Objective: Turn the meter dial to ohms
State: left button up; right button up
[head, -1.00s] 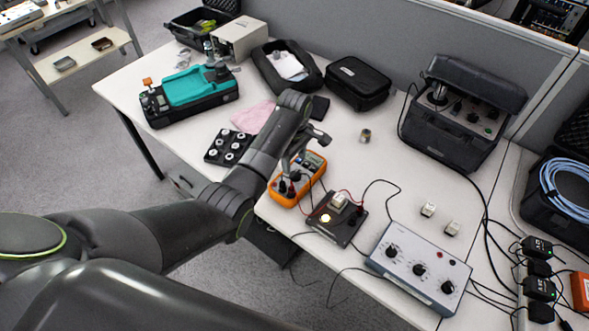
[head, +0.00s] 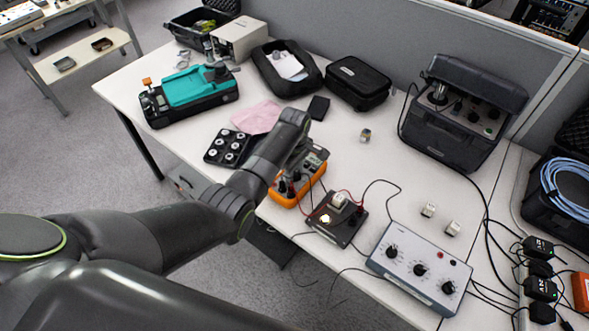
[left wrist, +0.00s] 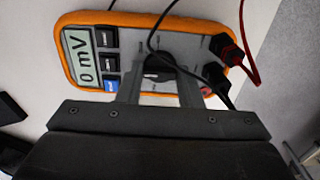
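The orange-rimmed meter (head: 283,198) lies on the table near its front edge, partly covered by my left arm. In the left wrist view the meter (left wrist: 90,19) shows "0 mV" on its display (left wrist: 82,57). Its dark dial (left wrist: 158,68) sits between the two fingers of my left gripper (left wrist: 160,80). The fingers are apart, one on each side of the dial; whether they press on it is not clear. In the head view the left gripper (head: 297,172) is down over the meter, its fingertips mostly hidden. My right gripper is not in view.
Black and red leads plug into the meter's end. Beside it stand a dark board with a lit lamp (head: 325,218) and a grey box with knobs (head: 418,268). A black tray of round parts (head: 227,147) lies to the left.

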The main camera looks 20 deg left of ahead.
pick_arm(q)
jog(key=shift+c, duration=1.1)
jog(key=m+p, duration=0.2)
jog(key=m, duration=0.1)
jog(key=shift+r, duration=0.15)
jog(key=shift+w+m+p, duration=0.1)
jog(key=shift+m+p, duration=0.8)
jog(key=shift+m, duration=1.5)
jog(key=o, duration=1)
jog(key=shift+c, duration=0.2)
